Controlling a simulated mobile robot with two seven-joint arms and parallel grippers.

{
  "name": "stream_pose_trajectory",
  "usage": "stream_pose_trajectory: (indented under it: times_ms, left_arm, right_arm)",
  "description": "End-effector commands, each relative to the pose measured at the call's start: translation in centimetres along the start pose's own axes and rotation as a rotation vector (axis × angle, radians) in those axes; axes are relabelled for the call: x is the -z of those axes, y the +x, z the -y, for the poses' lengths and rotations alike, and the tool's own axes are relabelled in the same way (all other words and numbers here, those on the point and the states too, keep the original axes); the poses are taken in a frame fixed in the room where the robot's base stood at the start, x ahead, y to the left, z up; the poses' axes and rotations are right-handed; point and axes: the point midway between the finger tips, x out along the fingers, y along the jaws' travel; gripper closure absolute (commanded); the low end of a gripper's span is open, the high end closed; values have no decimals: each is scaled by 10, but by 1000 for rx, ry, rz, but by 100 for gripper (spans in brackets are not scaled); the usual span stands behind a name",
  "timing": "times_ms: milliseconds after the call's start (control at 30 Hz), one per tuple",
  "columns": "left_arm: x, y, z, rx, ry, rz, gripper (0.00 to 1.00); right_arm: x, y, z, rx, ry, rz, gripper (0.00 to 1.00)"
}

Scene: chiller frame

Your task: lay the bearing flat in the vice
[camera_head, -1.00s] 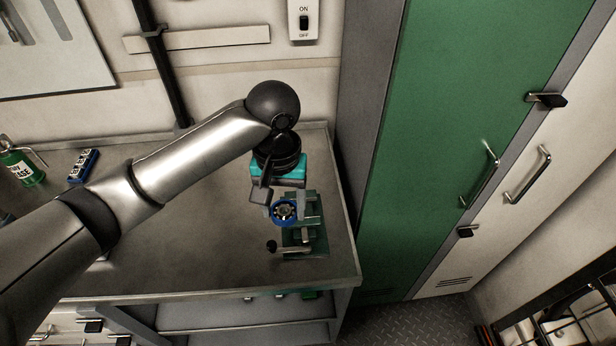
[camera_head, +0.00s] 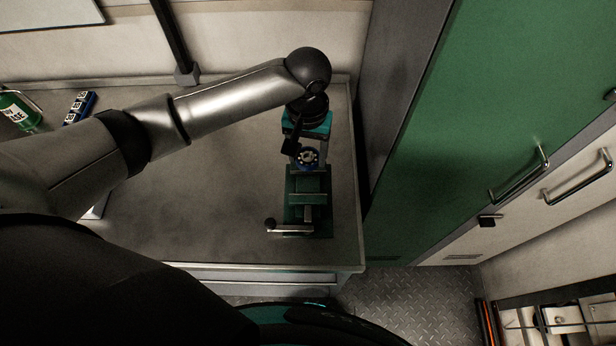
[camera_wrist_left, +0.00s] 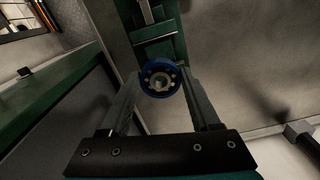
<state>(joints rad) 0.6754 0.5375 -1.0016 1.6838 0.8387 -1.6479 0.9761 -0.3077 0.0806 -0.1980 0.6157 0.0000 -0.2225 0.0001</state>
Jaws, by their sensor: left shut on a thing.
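The bearing (camera_head: 308,157) is a blue ring with a metal centre. My left gripper (camera_head: 307,158) is shut on it, at the far end of the green vice (camera_head: 308,186). In the left wrist view the bearing (camera_wrist_left: 160,78) sits between the two fingertips (camera_wrist_left: 160,82), with its open face towards the camera. The vice (camera_wrist_left: 158,45) lies just beyond it in that view. Whether the bearing touches the vice I cannot tell. The vice's handle (camera_head: 290,228) points left at its near end. My right gripper is not in view.
The vice stands near the right edge of the grey workbench (camera_head: 200,215). A green bottle (camera_head: 20,110) and a blue case (camera_head: 80,107) stand at the far left. A green cabinet (camera_head: 470,100) rises to the right. The middle of the bench is clear.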

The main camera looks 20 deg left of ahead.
Motion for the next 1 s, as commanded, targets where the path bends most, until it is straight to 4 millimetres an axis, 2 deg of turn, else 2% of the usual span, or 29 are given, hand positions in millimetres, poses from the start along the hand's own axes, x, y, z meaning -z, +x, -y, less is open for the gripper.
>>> stream_pose_trajectory:
  times_ms: [33,100,200,467,600,733,1000]
  left_arm:
    - [0,15,0,1,-1,4,100]
    - [-1,33,0,1,0,3,100]
    - [0,53,0,0,0,2,100]
    - [0,78,-1,0,0,0,100]
    - [0,99,-1,0,0,1,100]
    - [0,109,-1,-1,1,-1,100]
    - [0,109,-1,-1,1,-1,100]
  right_arm:
    - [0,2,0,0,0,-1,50]
    - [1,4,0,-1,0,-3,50]
    - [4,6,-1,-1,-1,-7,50]
    - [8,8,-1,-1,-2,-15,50]
    - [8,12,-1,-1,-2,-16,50]
    - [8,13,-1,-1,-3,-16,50]
    - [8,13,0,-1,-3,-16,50]
